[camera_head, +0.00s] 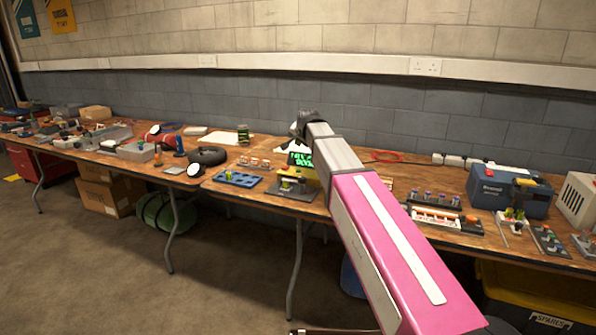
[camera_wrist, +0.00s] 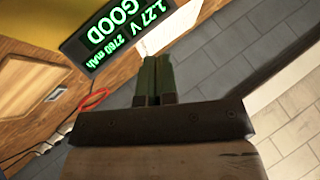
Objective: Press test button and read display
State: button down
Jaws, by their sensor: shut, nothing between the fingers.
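The display (camera_wrist: 117,30) is a dark panel with lit green text, tilted in the wrist view. It reads GOOD, 1.27 V and what looks like 2760 mAh. In the head view the display (camera_head: 300,158) shows small and partly hidden behind my arm, above a yellow tester body (camera_head: 308,173). I cannot make out a test button in either view. My gripper (camera_wrist: 155,58) is shut and empty, with its two green fingers together. In the wrist view its tips lie right of the display, apart from it in the picture. I cannot tell whether it touches anything.
The long wooden bench (camera_head: 335,206) is crowded. A blue tray (camera_head: 237,179) and a black coil (camera_head: 207,156) stand left of the tester. A battery rack (camera_head: 436,216), a blue case (camera_head: 508,190) and a red cable (camera_head: 386,157) are to the right. The floor in front is open.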

jog(key=shift+f, duration=4.4)
jog(key=shift+f, duration=0.1)
jog(key=shift+f, duration=0.3)
jog(key=shift+f, duration=0.4)
jog(key=shift+r, duration=0.8)
jog(key=shift+r, duration=2.55)
